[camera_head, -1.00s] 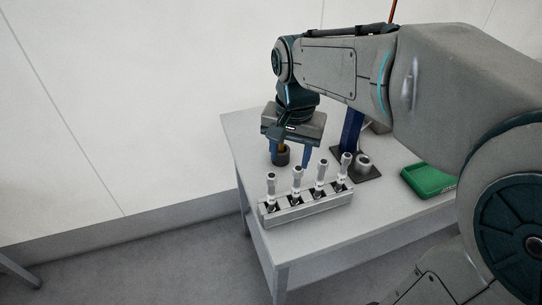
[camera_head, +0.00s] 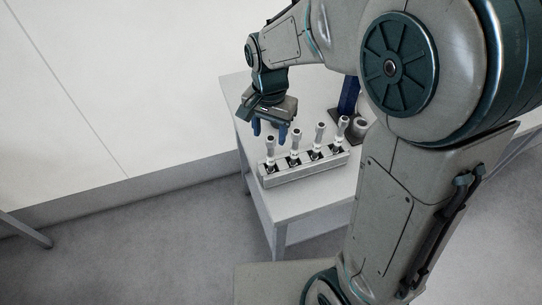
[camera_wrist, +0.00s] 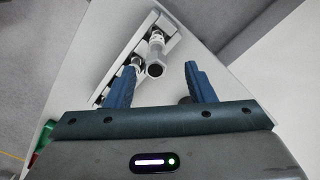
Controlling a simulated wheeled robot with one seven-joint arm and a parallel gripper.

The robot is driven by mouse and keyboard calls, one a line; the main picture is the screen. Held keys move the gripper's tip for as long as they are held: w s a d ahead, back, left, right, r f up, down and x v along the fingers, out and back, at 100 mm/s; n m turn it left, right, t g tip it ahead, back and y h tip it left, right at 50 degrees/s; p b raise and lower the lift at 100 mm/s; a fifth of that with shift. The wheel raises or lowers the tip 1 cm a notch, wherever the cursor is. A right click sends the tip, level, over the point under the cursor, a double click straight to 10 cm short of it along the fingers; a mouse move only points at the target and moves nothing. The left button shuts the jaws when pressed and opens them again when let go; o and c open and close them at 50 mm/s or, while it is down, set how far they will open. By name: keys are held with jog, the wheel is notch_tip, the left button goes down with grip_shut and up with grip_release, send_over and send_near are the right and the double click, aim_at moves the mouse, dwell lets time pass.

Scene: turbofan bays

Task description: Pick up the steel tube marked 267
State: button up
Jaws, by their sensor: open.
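Several pale steel tubes stand upright in a long light-grey rack (camera_head: 322,170) on the table. The number 267 cannot be read on any of them. In the head view the leftmost tube (camera_head: 270,148) is closest to my gripper (camera_head: 269,131), which is open, fingers down, at the rack's left end. In the wrist view a tube (camera_wrist: 156,52) with a dark round end shows between and just beyond the open fingertips (camera_wrist: 160,68), with nothing gripped. A second tube (camera_wrist: 137,63) beside it is partly covered by the left finger. The rack (camera_wrist: 116,72) runs diagonally.
The white table (camera_head: 310,203) has clear surface in front of the rack.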

aim_at(271, 138)
jog(key=f, duration=0.4)
jog(key=shift+s+d+p, duration=0.15)
jog(key=shift+s+p, duration=0.1)
jog(key=shift+p, duration=0.05)
grip_shut()
jog(key=shift+r, duration=0.1)
